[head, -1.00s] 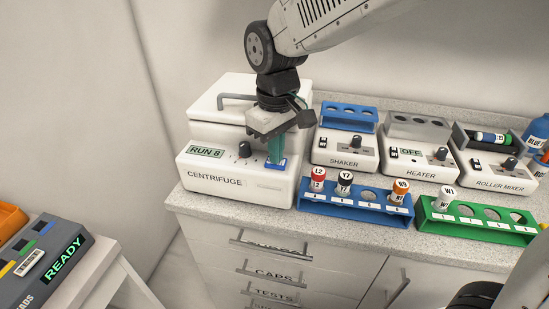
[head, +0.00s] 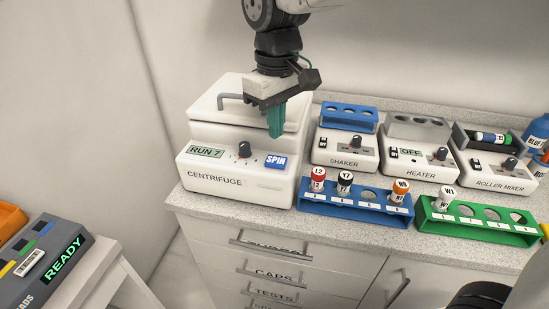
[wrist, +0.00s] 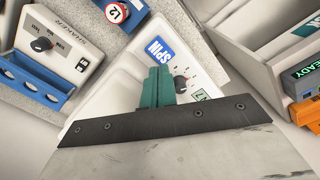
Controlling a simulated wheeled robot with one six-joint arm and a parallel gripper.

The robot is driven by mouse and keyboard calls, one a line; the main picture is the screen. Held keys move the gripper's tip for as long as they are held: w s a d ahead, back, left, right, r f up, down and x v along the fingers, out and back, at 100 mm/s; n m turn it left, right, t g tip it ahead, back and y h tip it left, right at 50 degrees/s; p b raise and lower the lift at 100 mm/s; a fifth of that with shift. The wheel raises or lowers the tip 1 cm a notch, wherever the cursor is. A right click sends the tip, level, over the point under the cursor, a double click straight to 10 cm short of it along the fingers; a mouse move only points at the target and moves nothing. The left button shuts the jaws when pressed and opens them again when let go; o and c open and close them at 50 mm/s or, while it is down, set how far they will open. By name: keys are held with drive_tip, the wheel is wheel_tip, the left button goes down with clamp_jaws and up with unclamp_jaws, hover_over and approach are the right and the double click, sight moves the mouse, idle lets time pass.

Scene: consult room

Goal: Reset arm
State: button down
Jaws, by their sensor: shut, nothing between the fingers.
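My gripper (head: 277,121) is shut and empty, its green fingers together, just above the front of the white centrifuge (head: 205,187) in the head view. It is apart from the blue SPIN button (head: 276,162), which lies below the fingertips. The centrifuge display (head: 205,152) reads RUN 7 and its lid is down. In the wrist view the closed fingers (wrist: 157,85) point toward the centrifuge front, with the SPIN button (wrist: 160,50) just beyond them.
To the right stand a shaker (head: 343,152), a heater (head: 407,158) and a roller mixer (head: 492,172). A blue rack (head: 350,209) with capped tubes and a green rack (head: 470,226) stand in front. A grey device (head: 45,262) reading READY is at lower left.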

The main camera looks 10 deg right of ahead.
drive_tip(key=shift+r, duration=0.4)
drive_tip(key=shift+s+d+f+m+g, duration=0.2)
drive_tip(key=shift+s+d+f, duration=0.25)
drive_tip(key=shift+s, duration=0.15)
drive_tip(key=shift+s+d+f+m+g, duration=0.1)
drive_tip(key=shift+s+d+f+m, duration=0.1)
drive_tip(key=shift+s+d+f, duration=0.3)
drive_tip(key=s+d+m+t, duration=0.2)
drive_tip(key=s+d+m, duration=0.5)
drive_tip(key=s+d, duration=1)
drive_tip(key=shift+s+d+f, duration=0.15)
drive_tip(key=shift+d, duration=0.75)
idle(3.9)
